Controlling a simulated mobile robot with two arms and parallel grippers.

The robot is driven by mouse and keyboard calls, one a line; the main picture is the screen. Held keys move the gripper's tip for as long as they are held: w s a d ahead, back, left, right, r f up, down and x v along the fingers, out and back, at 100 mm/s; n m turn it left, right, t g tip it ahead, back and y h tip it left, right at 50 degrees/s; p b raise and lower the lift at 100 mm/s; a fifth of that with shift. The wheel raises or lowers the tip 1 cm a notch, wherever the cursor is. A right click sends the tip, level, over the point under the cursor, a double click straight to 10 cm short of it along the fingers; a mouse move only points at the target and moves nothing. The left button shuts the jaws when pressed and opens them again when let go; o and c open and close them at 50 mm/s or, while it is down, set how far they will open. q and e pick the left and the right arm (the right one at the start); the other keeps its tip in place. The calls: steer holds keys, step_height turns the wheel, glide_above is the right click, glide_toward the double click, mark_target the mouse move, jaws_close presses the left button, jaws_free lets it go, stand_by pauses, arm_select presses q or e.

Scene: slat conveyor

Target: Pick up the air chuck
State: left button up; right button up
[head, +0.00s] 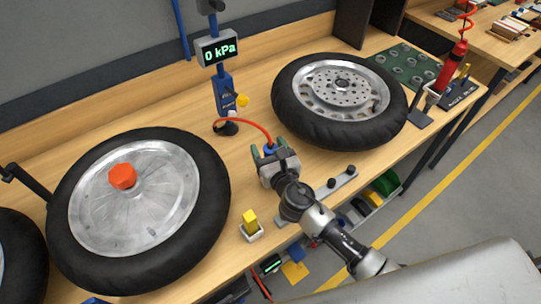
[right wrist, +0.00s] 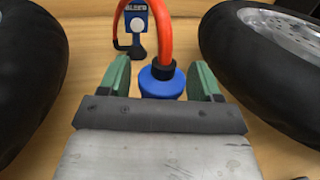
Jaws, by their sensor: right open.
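The air chuck is a blue, rounded piece on the end of a red hose. It shows in the right wrist view (right wrist: 161,83) and, partly hidden by my gripper, in the head view (head: 270,149). My right gripper (head: 269,152) is open over the bench between the two tires. Its green fingers stand on either side of the chuck in the right wrist view (right wrist: 162,82), with a narrow gap on each side. The chuck's lower part is hidden behind the gripper body. My left gripper is not in view.
The red hose (head: 251,125) arcs to a blue gauge post (head: 224,95) reading 0 kPa. A tire with an orange knob (head: 212,205) lies left; another tire (head: 285,100) lies right. A yellow block (head: 249,217) in a small holder and a grey bar (head: 338,185) are near the front edge.

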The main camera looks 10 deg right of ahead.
steer(key=shift+w, duration=0.4)
steer(key=shift+s, duration=0.1)
steer(key=c, duration=0.8)
steer(key=shift+c, duration=0.9)
steer(key=shift+r, duration=0.1)
